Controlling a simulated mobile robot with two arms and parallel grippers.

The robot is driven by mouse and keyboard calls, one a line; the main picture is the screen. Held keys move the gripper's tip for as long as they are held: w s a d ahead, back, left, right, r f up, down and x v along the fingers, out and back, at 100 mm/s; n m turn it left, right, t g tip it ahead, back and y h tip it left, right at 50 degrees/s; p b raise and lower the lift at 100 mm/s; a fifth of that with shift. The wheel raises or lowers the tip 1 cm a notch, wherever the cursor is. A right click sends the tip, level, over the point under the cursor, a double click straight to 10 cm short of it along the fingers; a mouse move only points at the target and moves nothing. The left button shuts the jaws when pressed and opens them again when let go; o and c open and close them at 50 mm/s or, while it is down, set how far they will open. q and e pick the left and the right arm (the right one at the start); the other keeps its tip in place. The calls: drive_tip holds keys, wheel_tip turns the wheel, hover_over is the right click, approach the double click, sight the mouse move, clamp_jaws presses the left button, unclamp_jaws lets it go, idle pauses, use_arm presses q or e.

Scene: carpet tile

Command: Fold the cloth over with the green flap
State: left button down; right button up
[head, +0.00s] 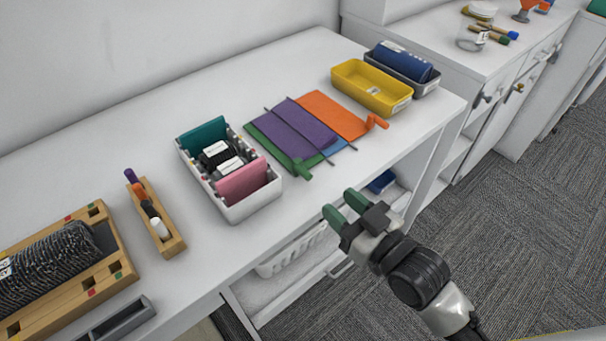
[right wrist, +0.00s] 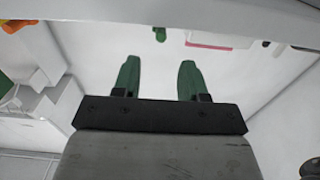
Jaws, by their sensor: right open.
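The cloth (head: 300,132) lies flat on the white table, with purple and orange panels on top and green and blue edges showing from under them. Thin dark bars run across it. The green flap (head: 302,168) sticks out at its near edge, and an orange tab (head: 377,122) sticks out at the right. My right gripper (head: 345,207) is open and empty, off the table's front edge and apart from the cloth. In the right wrist view its two green fingers (right wrist: 158,82) are spread, with a small green piece (right wrist: 160,34) beyond them. My left gripper is out of view.
A white bin (head: 236,213) with teal and pink items stands left of the cloth. A yellow tray (head: 362,92) and a grey tray holding a blue roll (head: 402,62) stand behind right. A wooden pen holder (head: 172,243) is farther left. The table before the cloth is clear.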

sight(304, 169)
drive_tip(key=p+x, duration=0.1)
drive_tip(key=x, duration=0.9)
drive_tip(key=shift+w+a, duration=0.25)
drive_tip(key=shift+a, duration=0.05)
clamp_jaws()
